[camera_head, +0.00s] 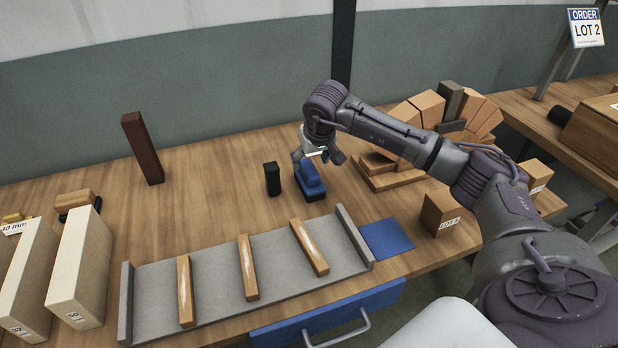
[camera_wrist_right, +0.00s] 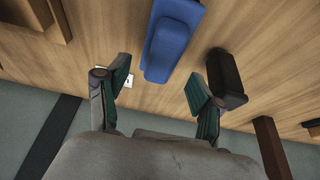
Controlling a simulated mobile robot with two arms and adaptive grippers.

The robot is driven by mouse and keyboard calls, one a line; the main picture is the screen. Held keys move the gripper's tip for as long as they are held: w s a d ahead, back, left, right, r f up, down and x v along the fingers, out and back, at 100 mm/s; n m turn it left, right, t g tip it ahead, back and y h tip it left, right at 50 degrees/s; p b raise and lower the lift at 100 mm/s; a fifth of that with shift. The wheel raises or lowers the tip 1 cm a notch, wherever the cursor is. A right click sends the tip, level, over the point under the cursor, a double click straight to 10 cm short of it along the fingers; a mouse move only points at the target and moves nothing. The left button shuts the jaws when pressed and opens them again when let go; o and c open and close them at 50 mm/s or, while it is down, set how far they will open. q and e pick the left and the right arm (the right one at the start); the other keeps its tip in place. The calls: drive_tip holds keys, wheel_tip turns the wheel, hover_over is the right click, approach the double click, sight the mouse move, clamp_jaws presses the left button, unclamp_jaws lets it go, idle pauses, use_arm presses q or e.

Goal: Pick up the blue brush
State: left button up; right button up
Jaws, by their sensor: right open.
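The blue brush (camera_head: 311,176) lies on the wooden table, blue on top with a dark lower part. My right gripper (camera_head: 318,156) is open just above and behind it, with the fingers pointing down. In the right wrist view the blue brush (camera_wrist_right: 172,42) lies ahead of the two spread green-padded fingers (camera_wrist_right: 158,84), roughly in line with the gap between them. Nothing is held. I cannot tell whether a finger touches the brush. My left gripper is not in view.
A small black block (camera_head: 272,179) stands close left of the brush; it also shows near a finger in the wrist view (camera_wrist_right: 225,74). A grey tray (camera_head: 210,270) with three wooden strips lies in front. Stacked bricks (camera_head: 390,172) stand right. A dark brown post (camera_head: 142,148) stands left.

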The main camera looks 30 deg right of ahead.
sight(309, 167)
drive_tip(key=x, duration=0.4)
drive_tip(key=shift+s+a+f, duration=0.1)
drive_tip(key=shift+s+a, duration=0.05)
clamp_jaws()
wheel_tip(309, 167, up, 10)
drive_tip(key=shift+r, duration=0.1)
idle(0.5)
